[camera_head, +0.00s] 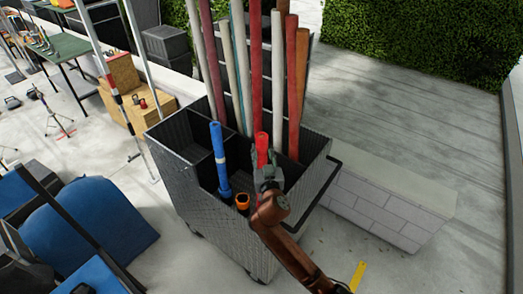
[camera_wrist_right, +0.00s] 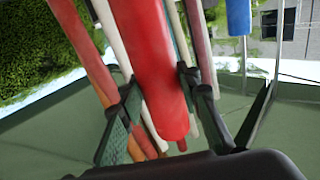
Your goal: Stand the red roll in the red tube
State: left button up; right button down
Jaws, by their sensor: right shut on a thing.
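The red roll (camera_head: 262,146) is upright in my right gripper (camera_head: 267,178), over the front part of the grey cart. In the right wrist view the red roll (camera_wrist_right: 155,65) runs between the two fingers of the right gripper (camera_wrist_right: 160,115), one on each side. Its rounded lower end shows. I cannot make out the red tube; the gripper and arm cover that part of the cart. My left gripper is not in view.
The grey cart (camera_head: 205,225) has walled compartments. Tall poles (camera_head: 256,75) stand in it behind the red roll. A blue roll (camera_head: 219,155) stands to the left, with an orange-rimmed tube (camera_head: 242,201) between. A low block wall (camera_head: 385,205) is to the right.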

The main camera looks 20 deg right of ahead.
aim_at(262, 162)
jog(key=shift+f+b, duration=2.15)
jog(key=shift+f, duration=0.35)
jog(key=shift+f+b, duration=0.35)
jog(key=c, duration=1.4)
grip_release()
jog(key=shift+o, duration=0.2)
jog(key=shift+f, duration=0.1)
jog(key=shift+s, duration=0.1)
